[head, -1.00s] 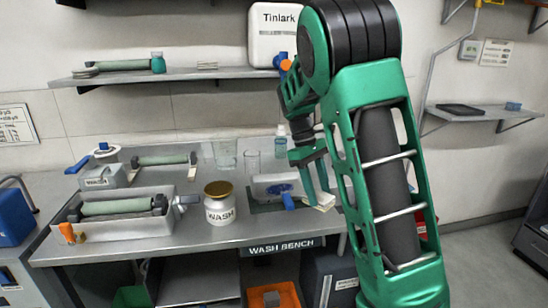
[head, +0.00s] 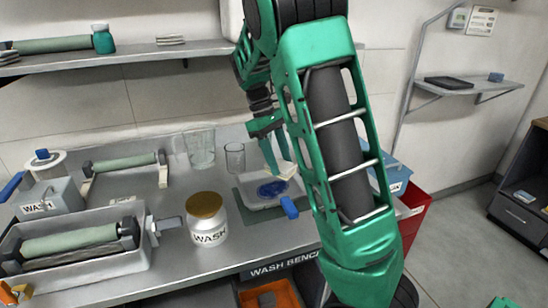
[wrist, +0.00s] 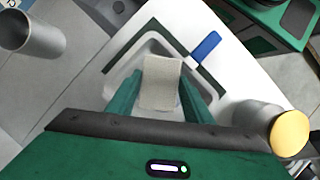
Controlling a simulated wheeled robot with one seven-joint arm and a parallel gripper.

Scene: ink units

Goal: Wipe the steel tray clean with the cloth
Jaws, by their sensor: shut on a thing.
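The steel tray (head: 254,205) is a shallow pale tray on a dark green mat (head: 240,197) on the bench. A blue ink patch (head: 271,189) shows on its floor in the head view. My gripper (head: 277,160) points down over the tray's back right part. It is shut on a folded cream cloth (head: 286,170). I cannot tell whether the cloth touches the tray.
A blue handle (head: 289,207) juts over the tray's front right edge. The WASH jar (head: 209,229) with its gold lid stands left of the tray. A glass beaker (head: 201,148) and a smaller glass (head: 235,158) stand behind. A tray with a roller (head: 72,240) is farther left.

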